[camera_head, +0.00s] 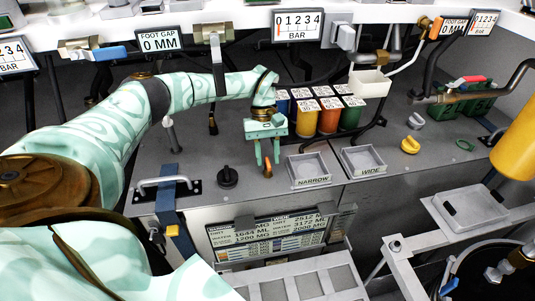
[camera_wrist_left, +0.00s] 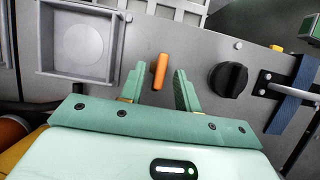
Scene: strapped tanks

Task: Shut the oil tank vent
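My left gripper (camera_head: 263,168) hangs over the grey worktop, fingers pointing down. In the left wrist view its two green fingers (camera_wrist_left: 157,95) are apart. A small orange lever (camera_wrist_left: 160,72) lies between them, with a gap visible on each side; it also shows in the head view (camera_head: 267,166). A round black knob (camera_wrist_left: 228,80) sits on the worktop beside the gripper; in the head view it is to the gripper's left (camera_head: 227,176). No readable label marks either as the oil tank vent. My right gripper is not in view.
Trays marked NARROW (camera_head: 309,168) and WIDE (camera_head: 363,160) stand right of the gripper. Several labelled coloured canisters (camera_head: 328,120) stand behind. A blue strap (camera_head: 168,200) with a metal handle (camera_head: 166,182) is at left. A yellow tank (camera_head: 519,140) is far right.

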